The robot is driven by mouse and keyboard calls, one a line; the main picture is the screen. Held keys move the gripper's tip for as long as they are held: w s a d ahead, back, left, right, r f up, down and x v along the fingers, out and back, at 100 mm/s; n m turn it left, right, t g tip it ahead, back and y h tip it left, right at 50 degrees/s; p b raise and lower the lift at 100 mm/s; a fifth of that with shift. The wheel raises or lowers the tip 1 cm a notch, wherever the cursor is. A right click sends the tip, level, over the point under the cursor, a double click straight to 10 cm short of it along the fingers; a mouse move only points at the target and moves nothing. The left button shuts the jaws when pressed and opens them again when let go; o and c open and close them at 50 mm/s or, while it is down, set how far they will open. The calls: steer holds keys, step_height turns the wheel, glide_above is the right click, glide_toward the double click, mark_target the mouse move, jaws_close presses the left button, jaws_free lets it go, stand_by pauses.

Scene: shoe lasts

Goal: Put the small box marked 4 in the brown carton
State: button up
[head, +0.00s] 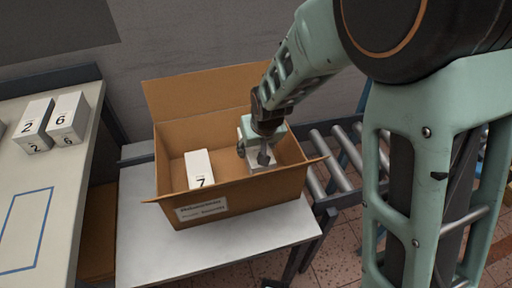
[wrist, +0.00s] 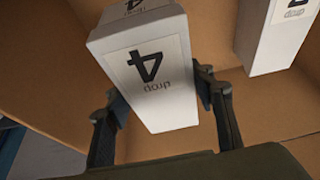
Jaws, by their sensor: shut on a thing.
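The small white box marked 4 (wrist: 150,75) is between the two fingers of my gripper (wrist: 163,105) in the wrist view, its label upside down there. My gripper is shut on it. In the head view my gripper (head: 262,157) is down inside the open brown carton (head: 250,192), on the right side. Part of the held box (head: 265,161) shows below the fingers there. I cannot tell whether its underside touches the carton floor.
A white box marked 7 (head: 199,168) stands in the carton, left of my gripper. The carton sits on a pale table (head: 145,250), with a roller conveyor (head: 335,160) to the right. Boxes marked 2 (head: 36,122) and 6 (head: 68,118) stand on the left table.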

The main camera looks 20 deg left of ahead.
steer(key=shift+f+b, duration=0.35)
steer(key=shift+f, duration=0.1)
steer(key=o, duration=1.4)
steer(key=shift+r, duration=0.1)
steer(key=shift+r+p, duration=0.25)
steer(key=shift+p, duration=0.1)
steer(key=p+v, duration=0.2)
steer(key=v, duration=1)
steer(key=shift+r, duration=0.3)
